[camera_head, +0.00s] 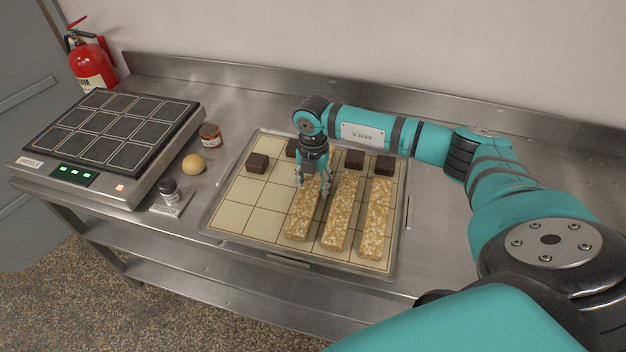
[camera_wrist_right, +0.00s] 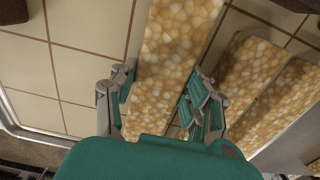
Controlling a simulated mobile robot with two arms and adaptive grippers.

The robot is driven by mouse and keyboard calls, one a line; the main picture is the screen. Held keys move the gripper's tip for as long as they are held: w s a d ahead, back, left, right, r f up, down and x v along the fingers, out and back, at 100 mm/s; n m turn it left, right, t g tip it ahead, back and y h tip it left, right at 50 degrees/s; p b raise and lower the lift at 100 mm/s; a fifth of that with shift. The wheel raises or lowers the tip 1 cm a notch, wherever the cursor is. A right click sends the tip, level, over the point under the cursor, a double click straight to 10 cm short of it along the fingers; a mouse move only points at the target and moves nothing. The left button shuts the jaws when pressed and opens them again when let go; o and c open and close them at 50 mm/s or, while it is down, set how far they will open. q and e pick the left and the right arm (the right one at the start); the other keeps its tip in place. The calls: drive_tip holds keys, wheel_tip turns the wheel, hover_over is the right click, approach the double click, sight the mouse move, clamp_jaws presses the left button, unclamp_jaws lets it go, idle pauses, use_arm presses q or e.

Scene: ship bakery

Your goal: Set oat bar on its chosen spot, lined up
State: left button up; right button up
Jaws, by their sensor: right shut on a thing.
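Three long, pale golden oat bars lie on a tray (camera_head: 232,205) marked with a grid of squares. My right gripper (camera_head: 312,192) points down at the leftmost oat bar (camera_head: 299,222), with one finger on each side of it. In the right wrist view this bar (camera_wrist_right: 172,60) runs between the two fingers (camera_wrist_right: 158,100). The middle oat bar (camera_head: 341,215) and the right oat bar (camera_head: 376,215) lie beside it, roughly parallel. I cannot tell whether the held bar touches the tray. My left gripper is not in view.
Dark brown cubes, such as one at the left (camera_head: 257,163), sit along the tray's back. A black-topped hot plate (camera_head: 112,128) stands farther left.

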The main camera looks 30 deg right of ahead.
sight(313, 183)
drive_tip(key=shift+f, duration=0.1)
drive_tip(key=shift+f, duration=0.15)
drive_tip(key=o, duration=1.4)
drive_tip(key=shift+r, duration=0.35)
wheel_tip(313, 183, up, 12)
drive_tip(key=b, duration=0.2)
drive_tip(key=shift+f, duration=0.15)
